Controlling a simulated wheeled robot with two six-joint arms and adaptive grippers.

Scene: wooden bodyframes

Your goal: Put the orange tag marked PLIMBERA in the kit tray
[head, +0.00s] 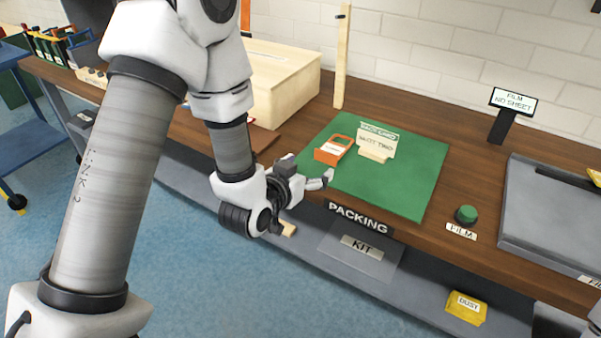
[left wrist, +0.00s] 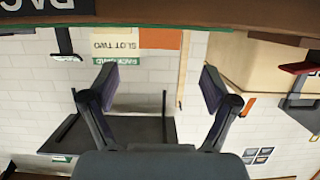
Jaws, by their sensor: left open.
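An orange tag (head: 334,150) with a white label stands on the green mat, left of a pale card stand; its lettering is too small to read. An orange patch (left wrist: 172,40), which looks like the same tag, shows beside the SLOT TWO card in the upside-down left wrist view. A grey tray-like piece (head: 388,269) with a KIT plate is on the lower shelf under the bench edge. My left gripper (head: 318,181) is at the bench's front edge, nearer me than the tag and apart from it. In the left wrist view the gripper (left wrist: 160,88) is open and empty.
The green mat (head: 405,193) is bare on its right side. A wooden box (head: 284,88) and post (head: 341,60) stand behind on the left.

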